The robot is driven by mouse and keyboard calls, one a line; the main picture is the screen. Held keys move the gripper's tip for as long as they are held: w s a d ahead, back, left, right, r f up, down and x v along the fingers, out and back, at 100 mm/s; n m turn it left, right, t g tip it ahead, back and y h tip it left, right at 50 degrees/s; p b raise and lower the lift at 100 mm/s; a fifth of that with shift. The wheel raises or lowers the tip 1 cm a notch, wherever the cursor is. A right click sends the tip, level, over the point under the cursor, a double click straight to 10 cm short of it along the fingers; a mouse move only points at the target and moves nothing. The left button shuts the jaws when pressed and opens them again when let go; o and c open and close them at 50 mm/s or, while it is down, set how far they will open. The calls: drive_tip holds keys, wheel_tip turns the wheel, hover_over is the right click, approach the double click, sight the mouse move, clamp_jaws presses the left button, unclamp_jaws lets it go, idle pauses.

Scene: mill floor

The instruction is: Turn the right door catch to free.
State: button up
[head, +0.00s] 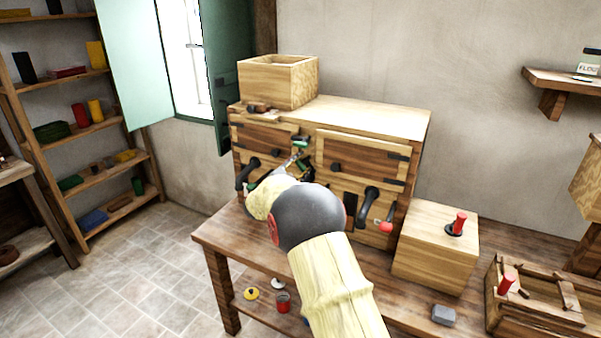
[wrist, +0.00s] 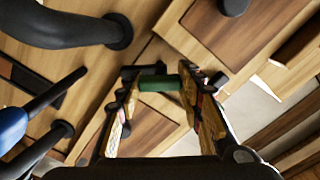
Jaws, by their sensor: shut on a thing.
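A wooden cabinet (head: 375,121) stands on the bench, with a left door (head: 262,136) and a right door (head: 352,158), each with a dark knob. A green catch handle (head: 301,142) shows between the doors, by the right door's left edge. My gripper (head: 303,166) is at the cabinet front near it, partly hidden behind my arm. In the wrist view, my gripper (wrist: 167,84) is shut on a green cylindrical catch handle (wrist: 160,83), with one finger on each side. The head view does not show the grip clearly.
Black curved handles (head: 369,203) stick out below the doors, close to my arm; one also shows in the wrist view (wrist: 70,30). An open wooden box (head: 262,85) sits on top. A wooden block with a red-handled lever (head: 425,225) stands at right.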

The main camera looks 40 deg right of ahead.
drive_tip(key=shift+f+m+b, duration=0.15)
drive_tip(key=shift+m+b, duration=1.35)
drive_tip(key=shift+m, duration=0.5)
drive_tip(key=o, duration=1)
drive_tip(key=shift+o, duration=0.8)
drive_tip(key=shift+a, duration=0.1)
drive_tip(key=v, duration=1.2)
